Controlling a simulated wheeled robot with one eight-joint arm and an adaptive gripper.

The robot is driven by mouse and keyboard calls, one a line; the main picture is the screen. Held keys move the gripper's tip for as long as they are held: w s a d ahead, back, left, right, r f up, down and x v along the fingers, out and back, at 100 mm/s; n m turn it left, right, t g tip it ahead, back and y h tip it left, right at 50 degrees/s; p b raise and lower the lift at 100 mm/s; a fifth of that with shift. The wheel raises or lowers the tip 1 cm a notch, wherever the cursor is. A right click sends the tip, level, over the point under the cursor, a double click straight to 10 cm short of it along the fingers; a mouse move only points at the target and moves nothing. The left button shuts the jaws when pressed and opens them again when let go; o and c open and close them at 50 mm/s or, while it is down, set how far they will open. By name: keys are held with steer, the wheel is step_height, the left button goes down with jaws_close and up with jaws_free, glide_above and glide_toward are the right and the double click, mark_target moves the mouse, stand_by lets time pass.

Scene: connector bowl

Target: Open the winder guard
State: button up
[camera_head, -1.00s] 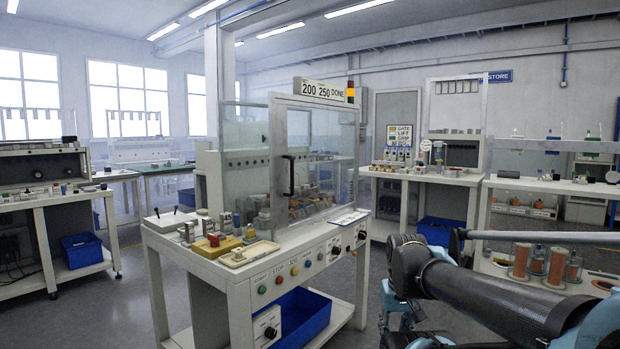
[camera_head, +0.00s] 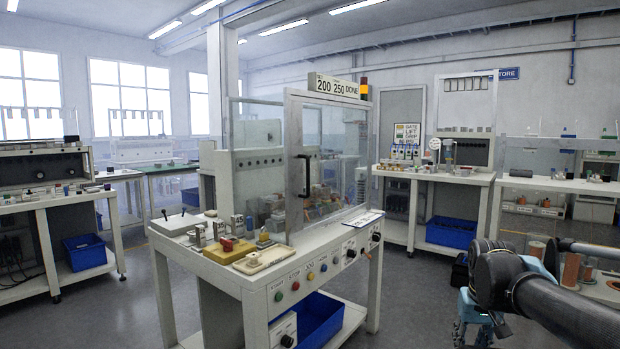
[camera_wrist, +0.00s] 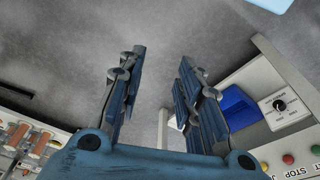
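The winder guard (camera_head: 330,165) is a clear panel in a pale frame on the winder bench in the middle of the head view. It stands upright across the bench and looks closed. Its black upright handle (camera_head: 304,176) is on the panel's left side. My gripper shows in the wrist view (camera_wrist: 155,75) with its two blue fingers apart, nothing between them and grey floor beyond. In the head view my arm is at the lower right, well apart from the guard, and the fingertips there are hard to make out.
The winder bench (camera_head: 205,268) has coloured buttons and knobs on its front and a blue bin (camera_head: 322,318) below. Small fixtures and a yellow block (camera_head: 230,251) sit on its left top. A back bench (camera_head: 437,176) stands behind. Grey floor is free right of the winder bench.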

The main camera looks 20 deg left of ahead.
steer(key=w+a+r+n+t+y, duration=0.2)
steer(key=w+a+r+n+y, duration=0.2)
steer(key=w+a+r, duration=0.5)
step_height(320, 180, up, 24)
steer(key=n+t+y, duration=0.6)
steer(key=n+y, duration=0.1)
steer(key=y, duration=0.4)
glide_above(308, 193)
steer(key=w, duration=0.1)
steer(key=shift+a, duration=0.2)
jaws_close()
